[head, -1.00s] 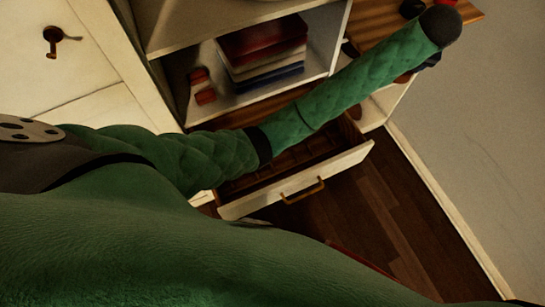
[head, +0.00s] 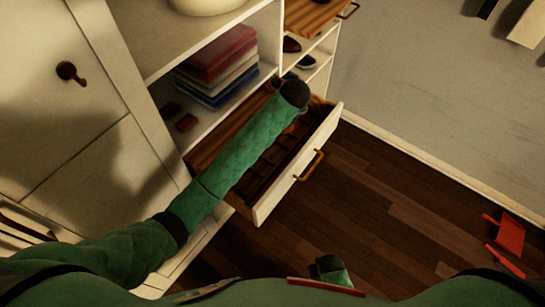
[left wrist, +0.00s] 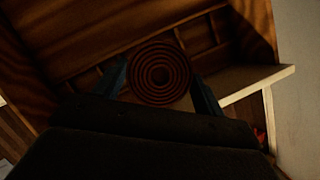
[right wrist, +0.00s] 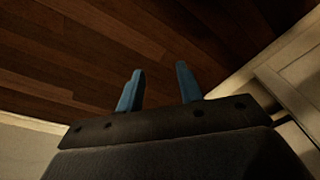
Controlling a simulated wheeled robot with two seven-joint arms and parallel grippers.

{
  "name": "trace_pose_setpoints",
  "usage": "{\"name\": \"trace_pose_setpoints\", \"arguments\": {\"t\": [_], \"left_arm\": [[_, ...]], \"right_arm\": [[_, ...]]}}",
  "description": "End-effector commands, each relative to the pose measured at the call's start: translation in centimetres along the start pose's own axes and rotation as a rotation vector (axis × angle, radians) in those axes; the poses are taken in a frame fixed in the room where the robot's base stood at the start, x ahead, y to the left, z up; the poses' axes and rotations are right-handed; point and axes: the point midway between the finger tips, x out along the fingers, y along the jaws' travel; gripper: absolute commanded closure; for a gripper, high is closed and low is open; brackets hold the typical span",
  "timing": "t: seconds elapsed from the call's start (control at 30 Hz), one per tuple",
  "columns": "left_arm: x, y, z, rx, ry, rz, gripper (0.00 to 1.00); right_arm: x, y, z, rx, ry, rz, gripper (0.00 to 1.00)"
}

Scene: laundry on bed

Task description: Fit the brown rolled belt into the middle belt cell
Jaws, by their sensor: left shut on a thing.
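The brown rolled belt (left wrist: 160,76) shows as a dark spiral in the left wrist view, between the two blue fingers of my left gripper (left wrist: 163,84), which is shut on it. In the head view my left arm reaches over the open drawer (head: 300,165), and its dark end hides the gripper and most of the belt. The drawer has wooden dividers and several cells; the middle belt cell cannot be made out clearly. My right gripper (right wrist: 159,85) has its blue fingers apart and empty, above the dark wood floor.
Folded clothes (head: 215,65) lie on the shelf left of the drawer. Shoes (head: 292,44) stand on shelves behind it. A red dustpan-like thing (head: 508,235) lies on the floor at the right. The floor in front of the drawer is clear.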

Motion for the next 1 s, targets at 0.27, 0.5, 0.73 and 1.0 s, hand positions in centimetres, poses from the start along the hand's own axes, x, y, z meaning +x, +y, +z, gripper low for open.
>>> {"name": "trace_pose_setpoints", "arguments": {"t": [0.27, 0.5, 0.73, 1.0], "left_arm": [[5.5, 3.1, -2.3, -0.038, -0.001, 0.018, 0.56], [8.6, 3.2, -3.7, -0.042, 0.002, 0.02, 0.56], [10.9, 3.2, -4.5, -0.042, -0.001, 0.018, 0.56], [13.1, 3.2, -5.5, -0.041, 0.0, 0.02, 0.56]], "right_arm": [[-2.4, -0.5, -0.6, 0.003, -0.009, -0.007, 0.64], [-0.2, 0.0, 0.8, 0.003, -0.013, -0.002, 0.64], [1.4, 0.3, 1.2, 0.001, -0.006, 0.003, 0.64], [2.8, 0.7, 1.7, -0.002, 0.001, 0.008, 0.64]]}}
